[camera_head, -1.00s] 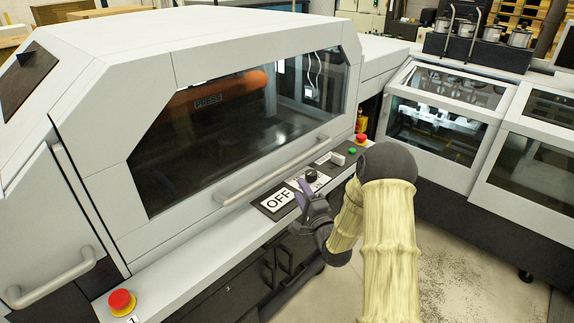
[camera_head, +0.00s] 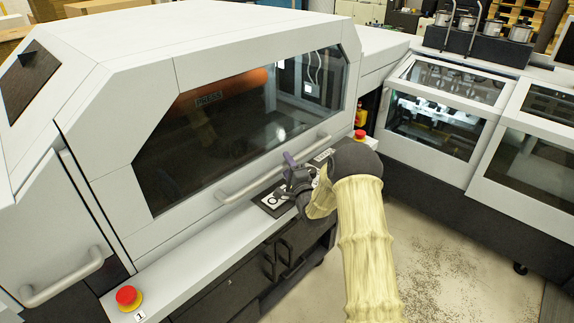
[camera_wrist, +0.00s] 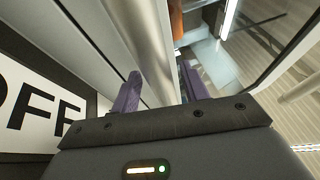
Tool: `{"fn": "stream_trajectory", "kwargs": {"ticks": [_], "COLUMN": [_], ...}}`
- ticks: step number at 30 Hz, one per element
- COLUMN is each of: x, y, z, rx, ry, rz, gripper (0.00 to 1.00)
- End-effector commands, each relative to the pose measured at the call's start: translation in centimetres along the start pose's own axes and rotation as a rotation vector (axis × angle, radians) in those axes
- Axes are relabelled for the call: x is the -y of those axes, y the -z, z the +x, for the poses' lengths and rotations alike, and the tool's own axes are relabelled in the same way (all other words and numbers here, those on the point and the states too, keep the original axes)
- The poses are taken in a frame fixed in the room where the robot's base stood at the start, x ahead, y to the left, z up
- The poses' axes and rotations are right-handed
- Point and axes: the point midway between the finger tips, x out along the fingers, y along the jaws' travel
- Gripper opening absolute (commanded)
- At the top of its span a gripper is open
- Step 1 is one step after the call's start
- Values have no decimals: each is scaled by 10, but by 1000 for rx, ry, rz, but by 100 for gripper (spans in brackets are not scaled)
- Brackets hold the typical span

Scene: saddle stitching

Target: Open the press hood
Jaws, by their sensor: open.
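The press hood (camera_head: 125,65) is white with a dark window and is shut. A light grey bar handle (camera_head: 240,185) runs along its lower front edge. My gripper (camera_head: 290,160) is at the right half of this handle, its purple fingers pointing at the hood. In the wrist view the handle (camera_wrist: 148,40) passes between the two open fingers of my gripper (camera_wrist: 158,70), so they straddle it. Whether either finger touches the bar I cannot tell. My arm hides part of the control panel below.
An OFF label (camera_wrist: 30,108) lies below the handle, partly covered by my gripper. A red stop button (camera_head: 127,296) stands on the ledge at lower left, another (camera_head: 360,134) at the ledge's right end. A second machine (camera_head: 450,150) stands at right, with open floor before it.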

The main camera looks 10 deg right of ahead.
Motion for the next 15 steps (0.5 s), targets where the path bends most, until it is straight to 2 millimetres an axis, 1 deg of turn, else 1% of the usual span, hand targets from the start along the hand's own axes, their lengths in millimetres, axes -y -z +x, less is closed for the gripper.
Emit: {"fn": "stream_trajectory", "kwargs": {"ticks": [3,4,8,9,10,11,15], "x": [0,0,0,0,0,0,0], "y": [-1,-1,-3,-3,-3,-3,-3], "z": [0,0,0,0,0,0,0], "rx": [1,2,4,4,4,4,5], "ry": [0,0,0,0,0,0,0], "rz": [0,0,1,1,1,1,1], "gripper": [45,43,18,10,4,0,0]}}
